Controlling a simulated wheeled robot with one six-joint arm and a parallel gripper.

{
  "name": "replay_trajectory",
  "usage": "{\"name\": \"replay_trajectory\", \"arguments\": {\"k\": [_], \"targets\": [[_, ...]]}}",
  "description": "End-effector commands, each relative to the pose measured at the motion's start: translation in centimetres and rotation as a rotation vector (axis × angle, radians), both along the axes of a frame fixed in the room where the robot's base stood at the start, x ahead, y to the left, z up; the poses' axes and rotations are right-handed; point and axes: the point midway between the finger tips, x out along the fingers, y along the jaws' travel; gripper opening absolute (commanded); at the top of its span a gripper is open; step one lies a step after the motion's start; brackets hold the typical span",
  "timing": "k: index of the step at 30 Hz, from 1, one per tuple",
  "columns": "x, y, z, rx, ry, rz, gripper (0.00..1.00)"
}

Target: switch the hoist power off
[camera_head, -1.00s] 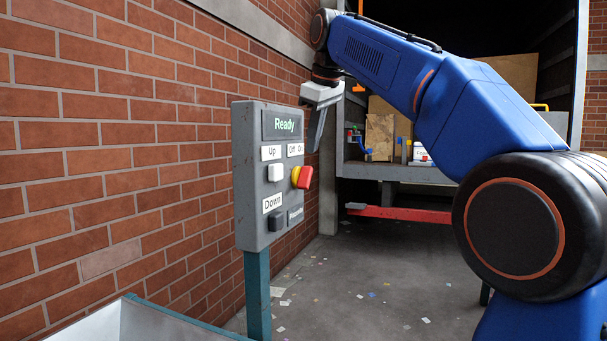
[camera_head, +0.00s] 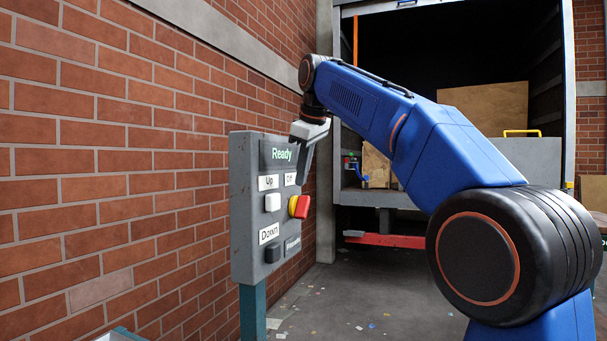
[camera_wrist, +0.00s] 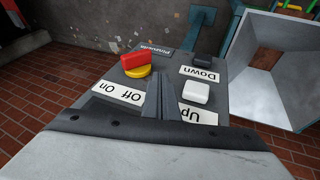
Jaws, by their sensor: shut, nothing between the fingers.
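The grey control panel (camera_head: 243,205) stands on a post in front of the brick wall, its display reading "Ready". The red switch handle (camera_head: 302,207) on its yellow base (camera_head: 292,206) sits below the Off/On label on the panel's right side. In the wrist view the red handle (camera_wrist: 135,58) lies left of my fingertips (camera_wrist: 160,84); I cannot tell which setting it points to. My gripper (camera_head: 302,178) is shut and empty, just above the switch, covering part of the label in the head view. I cannot tell whether it touches the panel.
A white Up button (camera_head: 272,202) and a dark Down button (camera_head: 272,252) are on the same panel; the white one (camera_wrist: 196,92) is close right of my fingers in the wrist view. A red bar (camera_head: 384,240) and truck bed stand behind. A grey bin (camera_wrist: 275,75) shows at right.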

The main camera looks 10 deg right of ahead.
Motion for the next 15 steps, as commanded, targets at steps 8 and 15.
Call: {"name": "replay_trajectory", "arguments": {"k": [8,15], "targets": [[2.1,0.3,-4.6,0.000,0.004,0.000,0.00],[4.2,-0.4,-7.4,0.000,0.002,-0.002,0.00]]}}
